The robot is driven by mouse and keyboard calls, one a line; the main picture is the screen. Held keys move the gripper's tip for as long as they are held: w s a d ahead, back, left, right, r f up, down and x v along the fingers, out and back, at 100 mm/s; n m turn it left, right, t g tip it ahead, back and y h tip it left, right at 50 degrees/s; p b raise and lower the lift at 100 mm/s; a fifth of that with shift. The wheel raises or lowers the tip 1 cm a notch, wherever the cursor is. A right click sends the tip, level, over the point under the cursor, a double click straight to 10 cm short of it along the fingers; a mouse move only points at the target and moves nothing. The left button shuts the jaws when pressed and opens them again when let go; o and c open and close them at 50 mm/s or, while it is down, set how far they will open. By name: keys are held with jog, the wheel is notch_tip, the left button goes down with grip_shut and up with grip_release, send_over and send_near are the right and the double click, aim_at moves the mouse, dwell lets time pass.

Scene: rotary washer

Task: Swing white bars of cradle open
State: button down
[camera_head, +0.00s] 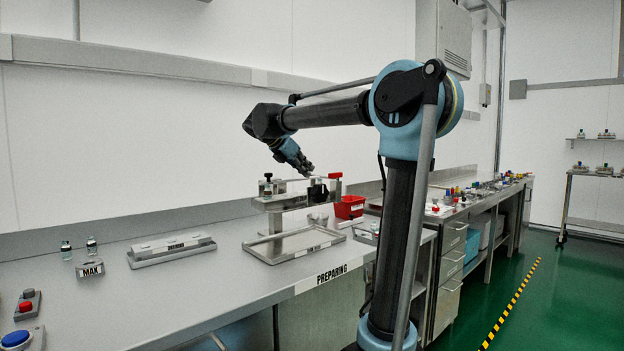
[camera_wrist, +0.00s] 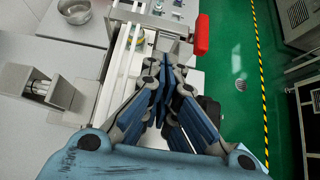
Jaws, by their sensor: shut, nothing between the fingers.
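The cradle (camera_head: 272,203) is a raised metal fixture on the steel bench, below my gripper (camera_head: 308,168) in the head view. In the wrist view its long white bars (camera_wrist: 121,68) run up the picture, just left of my gripper (camera_wrist: 164,62). The fingers are shut and empty, with the tips close to the bars and over the fixture's end. I cannot tell whether the tips touch a bar. A red handle (camera_wrist: 201,35) stands right of the fingertips; a red block also shows in the head view (camera_head: 335,177). My fingers hide part of the fixture.
A metal tray frame (camera_head: 262,254) lies in front of the cradle. A red bin (camera_head: 349,207) stands to its right. A metal holder (camera_head: 172,248) and vials (camera_head: 91,246) are at left. Green floor (camera_wrist: 238,60) lies beyond the bench edge.

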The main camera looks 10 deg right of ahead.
jog(key=x, duration=0.9)
jog(key=shift+d, duration=0.1)
